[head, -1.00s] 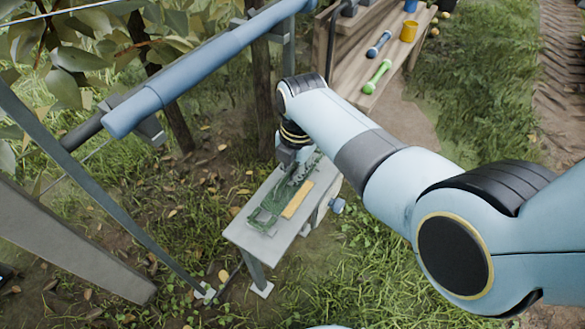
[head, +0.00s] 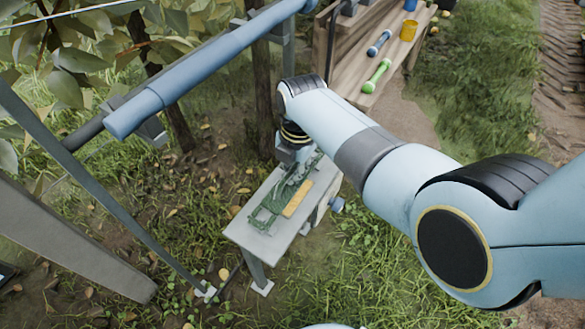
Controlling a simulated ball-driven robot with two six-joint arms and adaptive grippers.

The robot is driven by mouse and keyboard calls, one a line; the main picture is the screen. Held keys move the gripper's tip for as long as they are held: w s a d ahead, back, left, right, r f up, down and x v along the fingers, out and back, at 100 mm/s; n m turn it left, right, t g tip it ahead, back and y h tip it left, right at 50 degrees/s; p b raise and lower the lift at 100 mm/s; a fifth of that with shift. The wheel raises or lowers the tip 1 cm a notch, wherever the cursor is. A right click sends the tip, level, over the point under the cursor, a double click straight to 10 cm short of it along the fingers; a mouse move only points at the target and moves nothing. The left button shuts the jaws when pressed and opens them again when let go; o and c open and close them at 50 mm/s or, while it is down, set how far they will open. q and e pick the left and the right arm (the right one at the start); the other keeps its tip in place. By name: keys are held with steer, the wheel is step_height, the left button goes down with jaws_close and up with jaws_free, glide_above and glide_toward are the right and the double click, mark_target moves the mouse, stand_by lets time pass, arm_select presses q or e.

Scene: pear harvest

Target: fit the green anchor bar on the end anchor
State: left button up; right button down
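A green dumbbell-shaped bar (head: 377,75), which may be the green anchor bar, lies on the wooden shelf (head: 352,84) at the top. My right gripper (head: 294,177) points down over the small grey table (head: 262,238) in the middle. Its fingers are small and blend with a green tangle (head: 266,212) on the tabletop, so I cannot tell whether they are open or shut. I cannot make out which part is the end anchor. My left gripper is not in view.
A blue bar (head: 379,43) and a yellow cup (head: 408,31) share the wooden shelf. A yellow strip (head: 298,199) lies on the grey table. A thick blue tube (head: 205,68) crosses the upper left. Grassy ground is open below right.

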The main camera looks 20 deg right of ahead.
steer(key=shift+f+b, duration=0.75)
steer(key=shift+f, duration=0.4)
stand_by(1.1)
steer(key=c, duration=1.4)
jaws_free()
steer(key=shift+r, duration=0.1)
